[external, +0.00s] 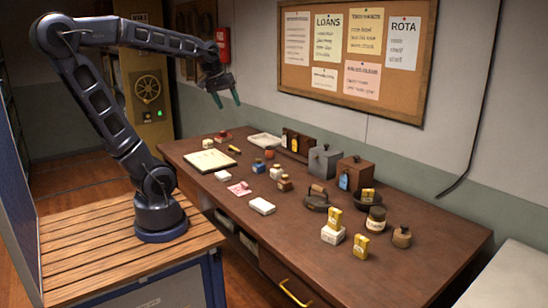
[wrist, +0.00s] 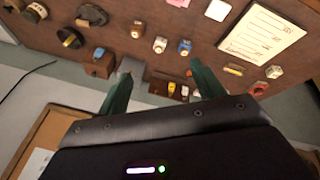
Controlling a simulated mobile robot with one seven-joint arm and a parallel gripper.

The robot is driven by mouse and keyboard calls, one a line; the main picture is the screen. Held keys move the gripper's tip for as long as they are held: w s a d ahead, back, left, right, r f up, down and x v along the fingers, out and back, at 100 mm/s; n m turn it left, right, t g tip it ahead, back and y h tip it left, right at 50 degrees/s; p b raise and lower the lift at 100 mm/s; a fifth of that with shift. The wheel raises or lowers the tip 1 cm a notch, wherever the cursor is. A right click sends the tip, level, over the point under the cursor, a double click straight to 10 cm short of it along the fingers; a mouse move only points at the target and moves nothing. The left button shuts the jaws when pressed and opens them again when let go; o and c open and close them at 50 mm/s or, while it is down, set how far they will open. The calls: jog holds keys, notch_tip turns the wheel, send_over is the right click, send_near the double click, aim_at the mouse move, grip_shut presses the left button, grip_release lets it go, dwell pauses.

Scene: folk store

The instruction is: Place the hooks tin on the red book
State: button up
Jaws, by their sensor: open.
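My gripper (external: 225,98) is open and empty, raised high above the far end of the brown desk (external: 215,205). Its two green fingers also show apart in the wrist view (wrist: 160,70). I cannot read any label as hooks. Small yellow tins stand at the near right: one on a white box (external: 334,218), one on the desk (external: 361,246) and one at the black pan (external: 368,195). I cannot tell whether one of these is the hooks tin. No red book is clear to me; a small red object (external: 222,136) lies at the desk's far end.
A clipboard with paper (external: 210,160), a white tray (external: 265,140), a grey metal box (external: 324,160), a brown box (external: 353,172), a flat iron (external: 317,197) and several small jars crowd the desk. A corkboard (external: 395,95) hangs behind. The desk's front strip is mostly bare.

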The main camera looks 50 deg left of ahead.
jog(key=s+d+f+m, duration=0.2)
jog(key=s+m, duration=0.1)
jog(key=s, duration=0.2)
jog(key=s+d+f+m, duration=0.2)
jog(key=s+m, duration=0.1)
jog(key=s, duration=0.2)
jog(key=shift+d+f+y, duration=0.25)
jog(key=shift+f+y, duration=0.05)
dwell(0.6)
